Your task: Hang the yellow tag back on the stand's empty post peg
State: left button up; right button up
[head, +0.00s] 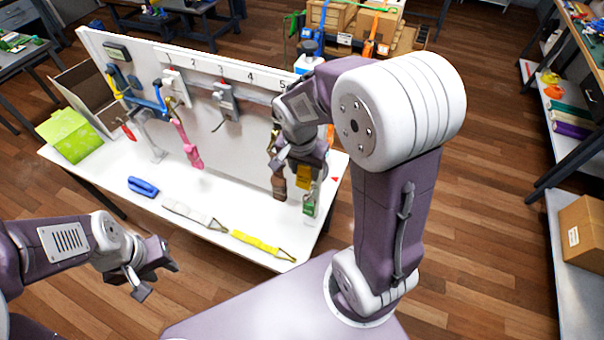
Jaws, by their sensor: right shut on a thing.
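A small yellow tag (303,178) shows just below my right gripper (301,160), which is at the right end of the strap wall. My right gripper is shut on the yellow tag, its fingers partly hidden by its own wrist. A brown strap (279,182) hangs to the left of the gripper, and a green item (310,206) is below the tag. The stand's post and its empty peg cannot be made out clearly; my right arm covers part of that area. My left gripper (158,279) is open and empty, in front of the white table at lower left.
The white panel (240,139) has numbered places, a grey buckle (226,98) and a pink strap (188,148). On the table (110,165) lie a blue handle (143,187), a white strap (194,214) and a yellow strap (262,244). A lime box (68,136) stands at left.

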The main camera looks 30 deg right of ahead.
jog(key=shift+w+d, duration=0.2)
jog(key=shift+d, duration=0.15)
jog(key=shift+w+d+f, duration=0.15)
jog(key=shift+d+f, duration=0.25)
jog(key=shift+f, duration=0.05)
jog(key=shift+w+d+f+b, duration=0.1)
jog(key=shift+w+f+b, duration=0.15)
jog(key=shift+b, duration=0.2)
jog(key=shift+s, duration=0.1)
jog(key=o, duration=1.5)
jog(key=shift+c, duration=0.2)
